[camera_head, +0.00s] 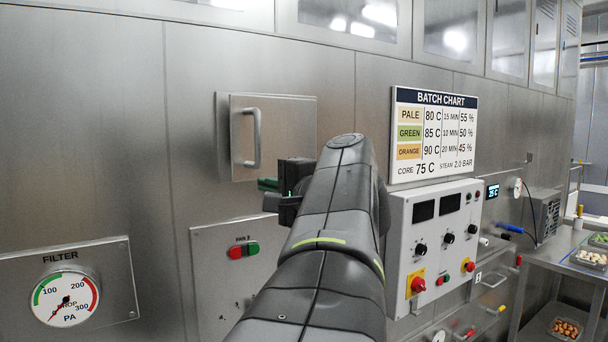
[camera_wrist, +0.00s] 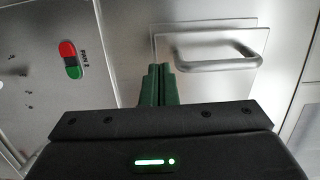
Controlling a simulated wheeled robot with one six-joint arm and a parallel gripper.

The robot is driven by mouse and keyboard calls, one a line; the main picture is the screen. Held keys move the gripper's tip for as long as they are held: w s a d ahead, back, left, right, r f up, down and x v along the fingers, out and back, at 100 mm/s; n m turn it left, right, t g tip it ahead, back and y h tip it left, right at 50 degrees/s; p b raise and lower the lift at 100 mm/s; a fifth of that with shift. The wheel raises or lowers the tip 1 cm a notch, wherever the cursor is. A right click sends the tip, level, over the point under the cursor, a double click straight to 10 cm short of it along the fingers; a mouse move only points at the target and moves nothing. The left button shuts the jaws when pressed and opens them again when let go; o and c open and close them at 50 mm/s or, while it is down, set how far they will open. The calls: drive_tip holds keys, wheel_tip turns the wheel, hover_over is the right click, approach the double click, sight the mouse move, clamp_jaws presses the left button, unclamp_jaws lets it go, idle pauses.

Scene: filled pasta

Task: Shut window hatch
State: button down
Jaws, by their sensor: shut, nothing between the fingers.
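The window hatch (camera_head: 285,135) is a square steel panel with an upright bar handle (camera_head: 256,138) near its left edge, set on the steel wall. It lies close to its frame; I cannot tell whether it is fully shut. In the wrist view the hatch (camera_wrist: 208,72) and its handle (camera_wrist: 218,54) are just beyond my fingers, to the right. My gripper (camera_head: 268,184) is near the hatch's lower edge, its green fingers closed together and empty, with the rest partly hidden by my arm. The fingers show in the wrist view (camera_wrist: 159,84), apart from the handle.
A red and green fan button (camera_head: 244,250) sits on a panel below the hatch. A white control box (camera_head: 435,235) and the batch chart (camera_head: 434,135) are right of my arm. A filter gauge (camera_head: 66,299) is at lower left. A steel table (camera_head: 545,255) stands far right.

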sight(239, 178)
drive_tip(key=p+x, duration=0.2)
drive_tip(key=x, duration=0.5)
drive_tip(key=shift+w+p, duration=0.1)
drive_tip(key=shift+p, duration=0.2)
drive_tip(key=shift+f, duration=0.1)
drive_tip(key=shift+w+a+b, duration=0.1)
drive_tip(key=shift+b, duration=0.25)
drive_tip(key=b+x, duration=0.1)
drive_tip(key=x, duration=0.2)
drive_tip(key=shift+a+f, duration=0.1)
drive_tip(key=shift+a, duration=0.2)
drive_tip(key=shift+w+a, duration=0.15)
drive_tip(key=shift+a, duration=0.05)
drive_tip(key=shift+d+r, duration=0.15)
drive_tip(key=shift+r, duration=0.05)
